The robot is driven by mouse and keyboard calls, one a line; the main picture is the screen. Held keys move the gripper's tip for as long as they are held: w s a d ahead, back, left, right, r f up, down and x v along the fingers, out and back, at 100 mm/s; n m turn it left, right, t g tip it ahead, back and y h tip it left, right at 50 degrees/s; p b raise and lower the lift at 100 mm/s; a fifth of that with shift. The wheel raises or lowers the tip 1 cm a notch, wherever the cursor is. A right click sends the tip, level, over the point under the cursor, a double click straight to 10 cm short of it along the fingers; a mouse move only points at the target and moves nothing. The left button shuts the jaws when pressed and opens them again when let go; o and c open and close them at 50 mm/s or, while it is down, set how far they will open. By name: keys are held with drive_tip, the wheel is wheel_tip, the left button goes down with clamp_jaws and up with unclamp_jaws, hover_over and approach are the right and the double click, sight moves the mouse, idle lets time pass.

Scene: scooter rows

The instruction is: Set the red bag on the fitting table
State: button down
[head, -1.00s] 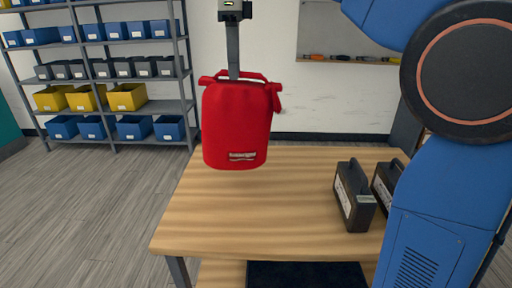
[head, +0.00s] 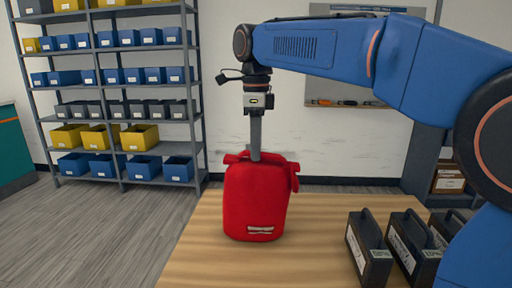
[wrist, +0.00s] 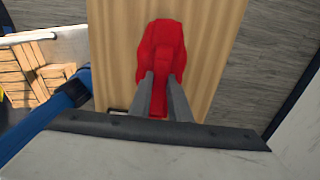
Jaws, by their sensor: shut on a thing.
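The red bag (head: 256,203) hangs upright below my gripper (head: 256,156), with its pale label facing the head camera. My gripper is shut on the top of the bag, between its two side tabs. The wooden fitting table (head: 325,225) is under the bag, and the bag is over its left part. I cannot tell whether the bag's base touches the tabletop. In the wrist view the bag (wrist: 162,45) lies between and beyond the two grey fingers (wrist: 160,88), with the tabletop (wrist: 112,60) behind it.
Several black cases with handles (head: 368,250) stand on the table's right side. The tabletop between them and the bag is clear. A shelf rack with blue, yellow and grey bins (head: 120,95) stands at the back left. Wooden crates (wrist: 25,75) show at the wrist view's left.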

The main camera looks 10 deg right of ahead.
drive_tip(key=shift+f, duration=0.15)
drive_tip(key=c, duration=1.6)
unclamp_jaws()
drive_tip(key=shift+c, duration=0.2)
wheel_tip(320, 180, up, 12)
drive_tip(key=shift+r, duration=0.2)
